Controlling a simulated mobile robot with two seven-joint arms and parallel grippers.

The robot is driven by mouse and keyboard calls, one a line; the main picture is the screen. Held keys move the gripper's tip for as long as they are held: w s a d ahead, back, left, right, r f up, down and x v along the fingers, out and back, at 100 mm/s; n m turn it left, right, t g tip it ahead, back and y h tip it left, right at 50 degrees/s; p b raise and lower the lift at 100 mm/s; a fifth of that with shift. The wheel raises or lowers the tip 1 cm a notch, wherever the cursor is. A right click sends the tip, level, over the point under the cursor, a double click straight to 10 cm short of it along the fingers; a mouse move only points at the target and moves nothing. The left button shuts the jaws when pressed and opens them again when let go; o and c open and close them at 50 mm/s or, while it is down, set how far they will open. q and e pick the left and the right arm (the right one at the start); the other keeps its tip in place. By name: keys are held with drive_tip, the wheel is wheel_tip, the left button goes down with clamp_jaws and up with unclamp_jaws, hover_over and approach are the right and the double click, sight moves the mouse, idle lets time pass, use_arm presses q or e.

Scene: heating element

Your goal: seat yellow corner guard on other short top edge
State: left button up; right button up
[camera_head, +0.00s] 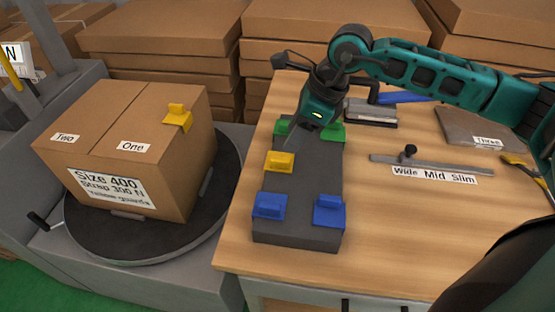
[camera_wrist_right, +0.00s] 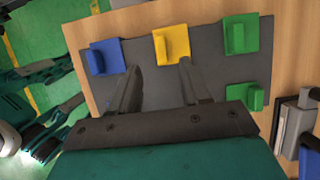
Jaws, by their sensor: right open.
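A yellow corner guard (camera_head: 279,162) lies on the dark grey holder (camera_head: 296,238) on the wooden table; it also shows in the right wrist view (camera_wrist_right: 171,44). My right gripper (camera_head: 291,140) is over the far half of the holder, pointing down. Its fingers (camera_wrist_right: 159,72) are open and empty, with the yellow guard just beyond their tips and no clear contact. Another yellow corner guard (camera_head: 177,117) sits on the right top edge of the cardboard box (camera_head: 115,160). The box's left top edge shows no guard. My left gripper is not in view.
Blue guards (camera_head: 269,206) and green guards (camera_head: 332,131) share the holder. The box stands on a round dark turntable (camera_head: 140,245). A grey slide bar (camera_head: 420,168) labelled Wide Mid Slim lies to the right. Stacked cartons (camera_head: 340,35) stand behind.

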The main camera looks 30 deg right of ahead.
sight(278, 159)
drive_tip(key=x, duration=0.7)
drive_tip(key=shift+w+a+f+p, duration=0.1)
drive_tip(key=shift+w+f+p, duration=0.1)
drive_tip(key=shift+f+p, duration=0.1)
drive_tip(key=shift+c, duration=0.2)
clamp_jaws()
